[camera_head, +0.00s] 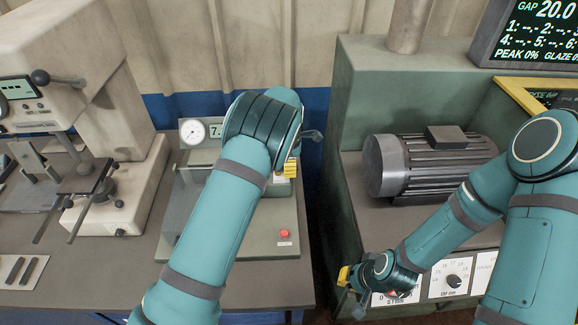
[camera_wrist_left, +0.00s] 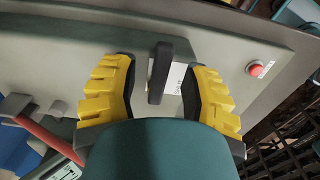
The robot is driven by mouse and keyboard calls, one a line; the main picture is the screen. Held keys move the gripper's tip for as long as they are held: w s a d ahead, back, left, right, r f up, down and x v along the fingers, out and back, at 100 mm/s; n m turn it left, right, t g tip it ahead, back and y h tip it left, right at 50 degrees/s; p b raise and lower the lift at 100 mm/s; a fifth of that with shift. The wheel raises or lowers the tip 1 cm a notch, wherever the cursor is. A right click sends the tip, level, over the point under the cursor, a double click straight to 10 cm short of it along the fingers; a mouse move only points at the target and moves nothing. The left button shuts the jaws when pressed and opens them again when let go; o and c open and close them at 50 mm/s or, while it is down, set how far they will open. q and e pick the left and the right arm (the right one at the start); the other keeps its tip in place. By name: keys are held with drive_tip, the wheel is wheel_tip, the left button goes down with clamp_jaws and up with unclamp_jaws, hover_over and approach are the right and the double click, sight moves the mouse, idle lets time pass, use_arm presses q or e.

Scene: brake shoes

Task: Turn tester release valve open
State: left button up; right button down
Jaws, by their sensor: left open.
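The tester (camera_head: 262,237) stands on the bench under my left arm, with a round gauge (camera_head: 193,132), a partly hidden green display and a red button (camera_head: 284,233). In the left wrist view, the black release valve lever (camera_wrist_left: 157,72) stands in front of a white label. My left gripper (camera_head: 290,169) is open, its yellow fingers also showing in the left wrist view (camera_wrist_left: 160,82), one on each side of the lever with visible gaps. My left wrist hides the lever in the head view. My right gripper (camera_head: 345,279) is low beside the green machine; its fingers are unclear.
A press-like machine (camera_head: 110,110) stands at the left of the bench. A green machine (camera_head: 345,110) with a grey motor (camera_head: 430,165) and a dial panel (camera_head: 453,279) stands at the right. The red button (camera_wrist_left: 254,68) is right of the lever in the left wrist view.

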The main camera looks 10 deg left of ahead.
use_arm(q)
wheel_tip(320, 180, up, 11)
drive_tip(key=shift+r, duration=0.2)
drive_tip(key=shift+s, duration=0.1)
idle(0.5)
